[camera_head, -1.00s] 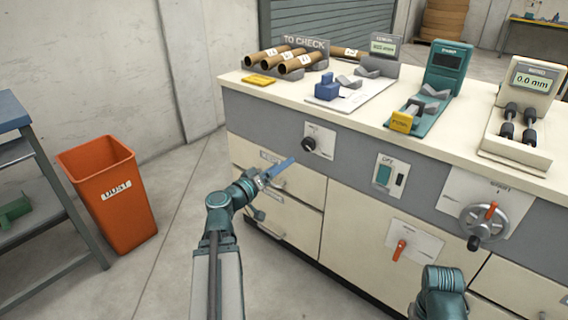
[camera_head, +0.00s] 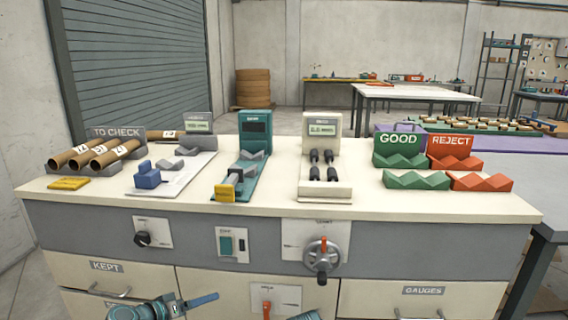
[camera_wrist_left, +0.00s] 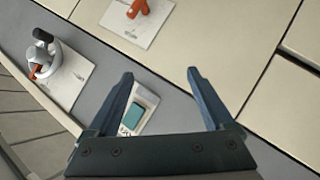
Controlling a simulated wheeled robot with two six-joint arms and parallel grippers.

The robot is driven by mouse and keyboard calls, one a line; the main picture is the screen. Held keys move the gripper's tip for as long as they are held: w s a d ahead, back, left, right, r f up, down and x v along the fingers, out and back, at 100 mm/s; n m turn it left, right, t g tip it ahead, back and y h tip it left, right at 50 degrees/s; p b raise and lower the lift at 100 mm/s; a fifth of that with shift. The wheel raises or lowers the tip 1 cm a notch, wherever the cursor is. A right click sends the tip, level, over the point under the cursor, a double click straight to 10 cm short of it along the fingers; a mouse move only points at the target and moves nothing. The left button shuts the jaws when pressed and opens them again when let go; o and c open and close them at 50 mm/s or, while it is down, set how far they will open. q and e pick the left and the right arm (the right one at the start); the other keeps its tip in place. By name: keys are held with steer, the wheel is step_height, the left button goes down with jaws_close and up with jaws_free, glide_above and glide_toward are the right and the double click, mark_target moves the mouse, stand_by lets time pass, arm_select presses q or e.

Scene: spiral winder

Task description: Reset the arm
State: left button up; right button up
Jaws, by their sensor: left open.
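My left gripper (camera_head: 200,301) shows at the bottom of the head view, low in front of the cabinet drawers, its blue fingers seen edge-on. In the left wrist view the left gripper (camera_wrist_left: 158,75) is open, its two blue fingers wide apart with nothing held between them. A switch plate with a teal button (camera_wrist_left: 138,110) lies beyond the fingers in that view. A small teal part of my right arm (camera_head: 305,315) shows at the bottom edge of the head view. My right gripper itself is out of view.
The cabinet front carries a black knob (camera_head: 142,239), a handwheel (camera_head: 322,256) and an orange lever (camera_head: 267,308). On its top stand brown tubes (camera_head: 92,154), several gauges, and green GOOD (camera_head: 399,150) and red REJECT (camera_head: 452,152) holders. A purple-topped table stands at the right.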

arm_select(q)
steer(key=s+d+f+m+g+y, duration=0.1)
steer(key=s+d+f+m+g, duration=0.1)
steer(key=s+d+f+g, duration=0.3)
steer(key=s+d+f+m+g, duration=0.1)
steer(key=d+f+g, duration=0.15)
steer(key=d, duration=0.55)
steer(key=s+d+f+m+g+y, duration=0.25)
steer(key=s+d+f+y, duration=0.2)
steer(key=s+y, duration=0.45)
step_height(320, 180, up, 38)
steer(key=h+p, duration=0.1)
steer(key=p, duration=3.6)
steer(key=shift+s+a+f+g+h+p, duration=0.2)
steer(key=shift+s+g+h+p, duration=0.1)
steer(key=shift+g+p, duration=0.1)
